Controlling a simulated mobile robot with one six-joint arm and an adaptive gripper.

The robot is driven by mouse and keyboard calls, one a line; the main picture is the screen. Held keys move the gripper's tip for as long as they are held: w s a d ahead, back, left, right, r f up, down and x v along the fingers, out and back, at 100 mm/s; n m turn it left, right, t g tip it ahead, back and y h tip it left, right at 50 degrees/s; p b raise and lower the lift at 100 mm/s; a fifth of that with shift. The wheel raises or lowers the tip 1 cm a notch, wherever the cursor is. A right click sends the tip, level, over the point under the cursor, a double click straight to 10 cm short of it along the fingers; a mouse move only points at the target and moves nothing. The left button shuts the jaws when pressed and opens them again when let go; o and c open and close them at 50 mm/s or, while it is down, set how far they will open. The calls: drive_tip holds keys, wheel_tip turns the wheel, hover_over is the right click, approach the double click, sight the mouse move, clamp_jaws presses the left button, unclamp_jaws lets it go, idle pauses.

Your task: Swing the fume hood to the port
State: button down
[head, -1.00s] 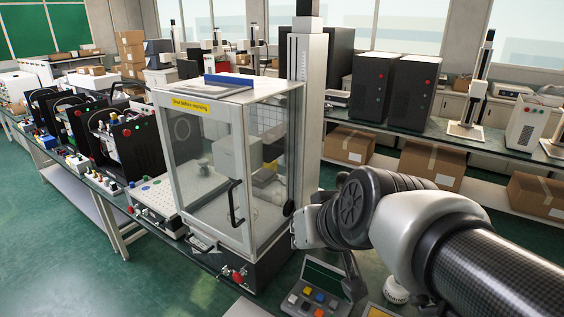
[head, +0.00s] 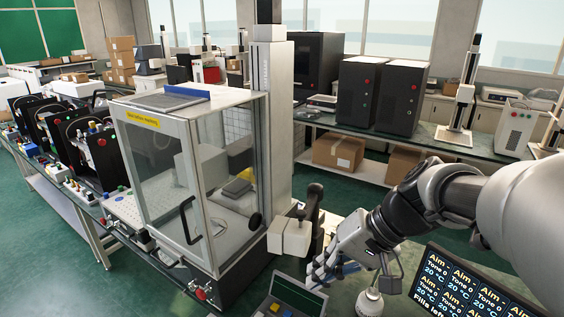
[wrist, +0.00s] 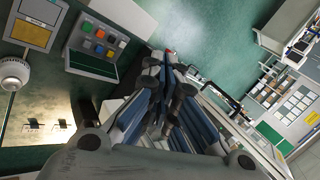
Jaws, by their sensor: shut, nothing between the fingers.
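A white block-shaped head with a dark upright part (head: 290,237), which looks like the fume hood, stands just right of the glass-walled cabinet (head: 128,160) in the head view. A round black fitting (head: 254,222) on the cabinet's right side looks like the port. A gap separates the white head from that fitting. My gripper (head: 318,274) is below and right of the white head, apparently apart from it. In the wrist view my gripper (wrist: 168,58) has its fingers together with nothing between them. I cannot make out the hood in the wrist view.
A panel with coloured buttons (wrist: 97,45) lies near the gripper; its box shows at the bottom of the head view (head: 290,298). A text screen (head: 465,288) is at lower right. The cabinet's front door with a black handle (head: 189,220) is shut.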

sight(297, 213)
drive_tip(key=w+d+f+m+t+y+p, duration=0.1)
drive_tip(key=w+d+f+m+t+y, duration=0.2)
drive_tip(key=w+d, duration=0.75)
drive_tip(key=w+d+f+m+t+y, duration=0.1)
drive_tip(key=w+d+f+t+y, duration=0.45)
drive_tip(key=w, duration=0.85)
drive_tip(key=w+a+h, duration=0.1)
drive_tip(key=w+a, duration=0.1)
drive_tip(key=a, duration=0.3)
drive_tip(key=w+a+h+b, duration=0.1)
drive_tip(key=w+a, duration=0.2)
drive_tip(key=a, duration=0.2)
drive_tip(key=shift+w+f+m, duration=0.25)
drive_tip(key=shift+f+m, duration=0.05)
drive_tip(key=shift+h, duration=0.25)
